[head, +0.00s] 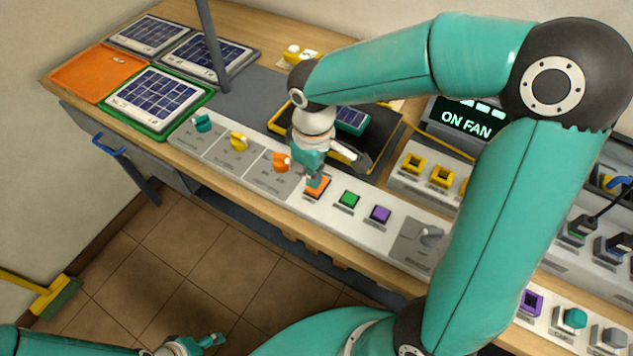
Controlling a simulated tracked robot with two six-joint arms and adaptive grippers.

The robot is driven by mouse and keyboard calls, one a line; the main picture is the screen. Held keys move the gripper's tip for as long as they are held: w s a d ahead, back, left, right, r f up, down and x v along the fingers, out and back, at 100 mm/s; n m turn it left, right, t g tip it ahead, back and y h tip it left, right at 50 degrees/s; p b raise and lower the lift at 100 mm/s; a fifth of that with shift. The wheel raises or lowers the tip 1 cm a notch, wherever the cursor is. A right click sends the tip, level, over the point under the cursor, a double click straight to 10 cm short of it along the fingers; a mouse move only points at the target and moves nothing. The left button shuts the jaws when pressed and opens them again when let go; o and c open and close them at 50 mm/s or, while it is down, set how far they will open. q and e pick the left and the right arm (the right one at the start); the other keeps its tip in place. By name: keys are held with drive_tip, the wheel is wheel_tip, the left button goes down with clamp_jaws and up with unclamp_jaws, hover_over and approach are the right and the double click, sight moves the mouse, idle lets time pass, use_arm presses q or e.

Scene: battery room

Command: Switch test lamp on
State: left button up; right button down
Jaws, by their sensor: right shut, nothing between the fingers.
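A green button (349,199) and a purple button (380,214) sit to the right on the same strip. A dark display (466,120) behind my right arm reads "ON FAN", with more text above it partly hidden. No lamp can be made out for certain. My left gripper (205,341) is low at the bottom edge, away from the bench.
Teal (202,123), yellow (239,141) and orange (281,161) knobs stand left of the buttons. A grey post (211,45) rises behind.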

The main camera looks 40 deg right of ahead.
use_arm(q)
drive_tip(key=shift+f+b, duration=0.95)
use_arm(e)
drive_tip(key=shift+f, duration=1.15)
use_arm(q)
drive_tip(key=shift+r, duration=0.1)
use_arm(e)
drive_tip(key=shift+r, duration=0.15)
drive_tip(key=shift+r+p, duration=2.9)
drive_tip(key=shift+r, duration=0.55)
use_arm(q)
wheel_tip(320, 180, up, 6)
drive_tip(key=shift+f, duration=0.25)
